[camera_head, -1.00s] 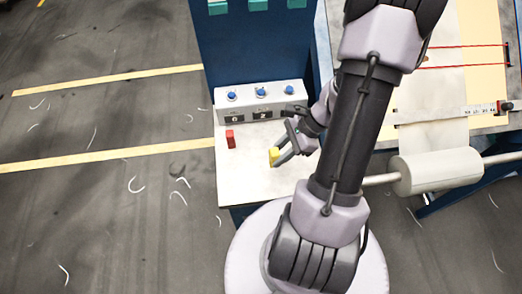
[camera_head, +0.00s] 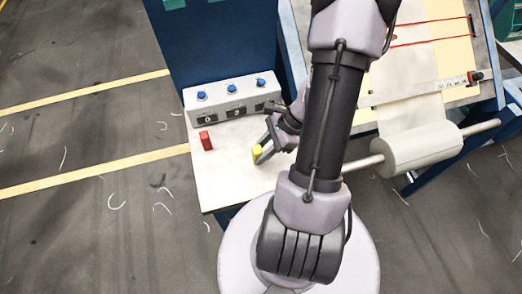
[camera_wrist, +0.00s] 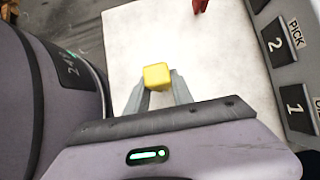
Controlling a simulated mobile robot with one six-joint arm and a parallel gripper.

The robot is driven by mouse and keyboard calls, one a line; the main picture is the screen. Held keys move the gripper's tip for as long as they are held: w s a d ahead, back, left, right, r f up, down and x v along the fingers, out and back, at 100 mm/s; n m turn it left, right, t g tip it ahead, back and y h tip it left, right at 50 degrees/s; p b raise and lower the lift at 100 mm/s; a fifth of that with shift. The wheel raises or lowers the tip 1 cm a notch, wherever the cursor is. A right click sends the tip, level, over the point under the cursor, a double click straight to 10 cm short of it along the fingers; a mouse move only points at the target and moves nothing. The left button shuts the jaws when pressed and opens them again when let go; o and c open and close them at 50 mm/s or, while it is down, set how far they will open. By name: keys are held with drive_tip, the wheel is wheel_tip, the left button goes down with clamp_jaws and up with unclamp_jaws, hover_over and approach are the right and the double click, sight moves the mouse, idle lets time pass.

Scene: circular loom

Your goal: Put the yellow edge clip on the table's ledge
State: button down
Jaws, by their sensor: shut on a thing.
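The yellow edge clip (camera_head: 257,152) is a small yellow block held at the fingertips of my gripper (camera_head: 263,155). In the wrist view the clip (camera_wrist: 157,76) sits between the two grey fingers of my gripper (camera_wrist: 158,88), which are shut on it. The clip is over the white ledge (camera_head: 225,180) of the table, which also shows in the wrist view (camera_wrist: 130,40). I cannot tell whether the clip touches the ledge. My arm hides part of the ledge's right side.
A red block (camera_head: 206,141) stands on the ledge left of the clip. A grey control box (camera_head: 232,98) with blue knobs and numbered labels lines the ledge's back. A white roll (camera_head: 419,148) on a bar is to the right. The ledge's front left is clear.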

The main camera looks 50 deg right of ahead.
drive_tip(key=shift+f+b, duration=0.4)
drive_tip(key=shift+f, duration=0.05)
drive_tip(key=c, duration=1)
unclamp_jaws()
drive_tip(key=shift+r, duration=0.1)
drive_tip(key=p+v, duration=0.5)
drive_tip(key=v, duration=1.2)
drive_tip(key=shift+d+r, duration=0.15)
